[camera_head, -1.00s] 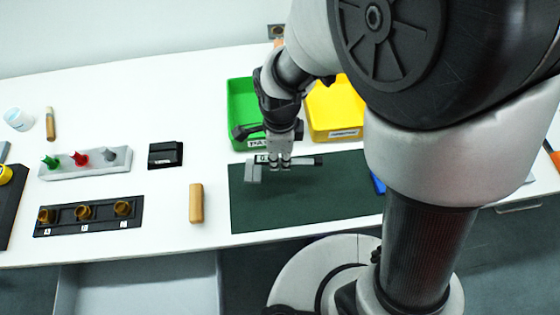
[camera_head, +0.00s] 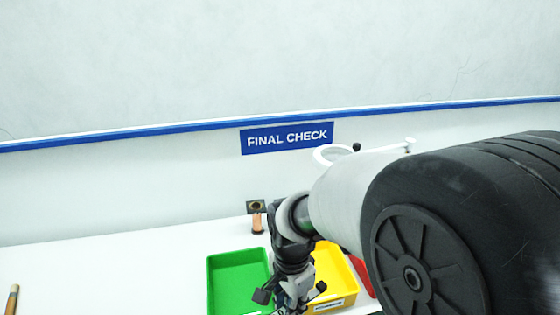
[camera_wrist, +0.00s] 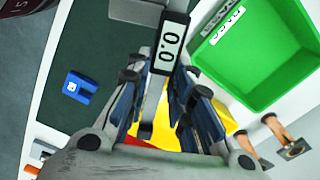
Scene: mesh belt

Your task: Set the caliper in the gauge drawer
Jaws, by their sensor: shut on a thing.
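The caliper (camera_wrist: 168,45), with a light display reading 0.0 and a grey beam, shows in the wrist view. My gripper (camera_wrist: 163,88) is shut on it, with the beam running between the fingers. A dark green mat (camera_wrist: 92,45) lies beneath and to the left; I cannot tell how high the caliper is above it. In the head view only the upper part of my gripper shows at the bottom edge, in front of the bins, and its fingertips and the caliper are out of frame. The gauge drawer is in neither current view.
A green bin (camera_head: 238,280) and a yellow bin (camera_head: 335,280) stand beside my gripper, with a red bin (camera_head: 362,273) partly hidden behind my arm. A blue block (camera_wrist: 80,87) is on the mat. The table's left back is mostly clear.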

